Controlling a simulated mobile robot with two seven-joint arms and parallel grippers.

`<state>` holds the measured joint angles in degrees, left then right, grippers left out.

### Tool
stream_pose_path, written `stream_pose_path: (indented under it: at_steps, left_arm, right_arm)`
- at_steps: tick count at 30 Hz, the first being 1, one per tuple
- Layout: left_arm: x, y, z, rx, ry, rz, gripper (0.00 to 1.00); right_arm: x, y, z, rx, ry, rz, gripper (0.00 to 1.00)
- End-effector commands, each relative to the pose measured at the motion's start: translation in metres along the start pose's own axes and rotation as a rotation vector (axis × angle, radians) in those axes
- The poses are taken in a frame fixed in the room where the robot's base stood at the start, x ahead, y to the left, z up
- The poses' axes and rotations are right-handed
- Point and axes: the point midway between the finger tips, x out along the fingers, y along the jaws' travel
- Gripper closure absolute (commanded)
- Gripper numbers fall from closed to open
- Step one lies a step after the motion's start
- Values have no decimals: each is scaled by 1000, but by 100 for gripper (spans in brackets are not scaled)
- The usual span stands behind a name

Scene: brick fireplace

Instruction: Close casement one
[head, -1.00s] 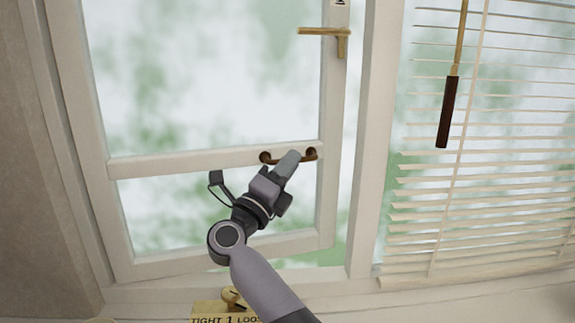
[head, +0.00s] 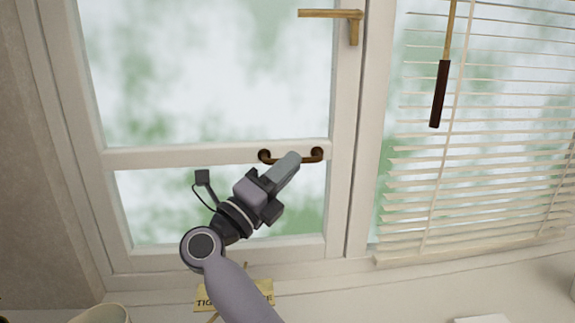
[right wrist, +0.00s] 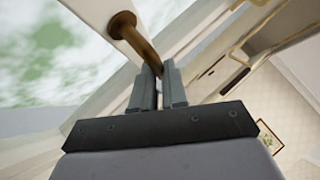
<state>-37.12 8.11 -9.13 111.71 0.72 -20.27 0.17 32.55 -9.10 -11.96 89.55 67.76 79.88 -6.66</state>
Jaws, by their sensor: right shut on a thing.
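The casement (head: 180,157) is a white-framed glass sash in the left half of the head view. Its right stile lies against the fixed post (head: 364,150), with only a thin line between them. A bronze pull handle (head: 317,154) sits on its middle rail; it also shows in the right wrist view (right wrist: 124,27). A brass lever (head: 354,28) sits higher, its arm pointing left. My right gripper (head: 291,160) is shut on the pull handle; its fingers (right wrist: 160,85) close around the bar in the right wrist view. My left gripper is out of view.
White blinds (head: 480,150) with a dark-ended wand (head: 439,95) hang at the right. A lettered brass plaque (head: 262,288) on the sill is partly covered by my arm. A pale round vessel (head: 105,314) stands at the bottom left.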

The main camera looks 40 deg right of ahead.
Motion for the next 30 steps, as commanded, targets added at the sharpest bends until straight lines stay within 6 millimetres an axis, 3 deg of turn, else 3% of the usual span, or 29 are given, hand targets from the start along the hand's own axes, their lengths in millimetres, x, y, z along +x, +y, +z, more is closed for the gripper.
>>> stream_pose_path:
  at_steps: [5, 6, 7, 8, 30]
  left_arm:
    - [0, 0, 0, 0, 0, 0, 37]
    - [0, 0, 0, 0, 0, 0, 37]
    - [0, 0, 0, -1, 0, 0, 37]
    - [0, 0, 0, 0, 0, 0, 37]
    - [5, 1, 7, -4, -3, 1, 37]
  right_arm:
    - [-1, -3, 0, -1, 1, -7, 100]
    - [-1, -3, 0, -1, 1, -7, 75]
    - [-1, -3, 0, -1, 1, -7, 65]
    - [-1, -3, 0, 0, 1, -6, 62]
    - [-5, 6, -3, -2, 4, -4, 62]
